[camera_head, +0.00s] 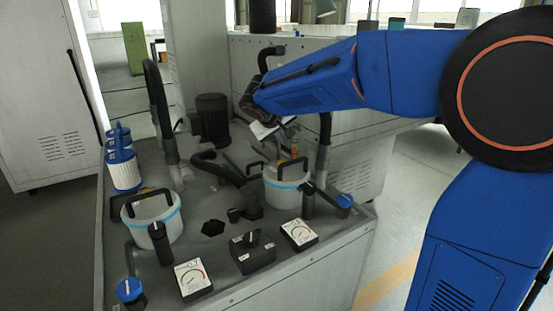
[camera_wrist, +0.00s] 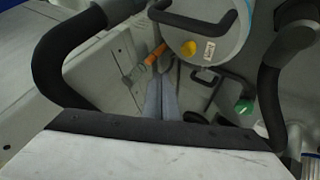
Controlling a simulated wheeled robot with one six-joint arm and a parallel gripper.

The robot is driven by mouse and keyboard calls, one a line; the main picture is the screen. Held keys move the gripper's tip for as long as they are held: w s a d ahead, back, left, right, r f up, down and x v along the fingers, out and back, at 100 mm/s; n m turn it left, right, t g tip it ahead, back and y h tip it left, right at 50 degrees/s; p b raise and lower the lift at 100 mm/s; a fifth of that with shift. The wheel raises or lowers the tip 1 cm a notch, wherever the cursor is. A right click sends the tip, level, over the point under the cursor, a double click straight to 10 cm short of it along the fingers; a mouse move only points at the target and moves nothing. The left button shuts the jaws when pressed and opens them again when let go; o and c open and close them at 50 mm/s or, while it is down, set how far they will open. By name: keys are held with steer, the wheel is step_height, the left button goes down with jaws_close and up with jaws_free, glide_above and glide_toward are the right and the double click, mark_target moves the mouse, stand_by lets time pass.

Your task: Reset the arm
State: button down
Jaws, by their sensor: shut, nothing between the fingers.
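My arm is blue with a black round joint and reaches in from the right in the head view. My gripper (camera_head: 286,135) hangs above the right part of the machine top (camera_head: 222,262), over the right-hand canister (camera_head: 285,196). In the wrist view my gripper (camera_wrist: 163,75) shows two grey pointed fingers lying together, with nothing between them.
A left canister (camera_head: 151,220), two gauges (camera_head: 192,280) (camera_head: 299,234) and a switch box (camera_head: 252,255) stand on the machine top. Blue-and-white filters (camera_head: 123,170) and a black motor (camera_head: 213,118) are behind. Thick black hoses flank my gripper in the wrist view. Open floor lies right.

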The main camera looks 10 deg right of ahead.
steer(key=s+d+f+m+g, duration=0.1)
steer(key=s+d, duration=0.2)
steer(key=s, duration=0.4)
steer(key=s+d+f+g+y, duration=0.1)
steer(key=s+d, duration=0.2)
steer(key=s, duration=0.4)
steer(key=s+d+f+m, duration=0.1)
steer(key=s+d, duration=0.2)
steer(key=s, duration=0.4)
steer(key=s+f+y, duration=0.1)
steer(key=s+f, duration=0.3)
steer(key=s, duration=0.6)
steer(key=s+a+f+m+g+y, duration=0.1)
steer(key=s+f, duration=0.3)
steer(key=s, duration=0.7)
steer(key=shift+a+f+y, duration=0.2)
steer(key=shift+f+y, duration=0.1)
steer(key=shift+y, duration=0.5)
steer(key=shift+s, duration=0.1)
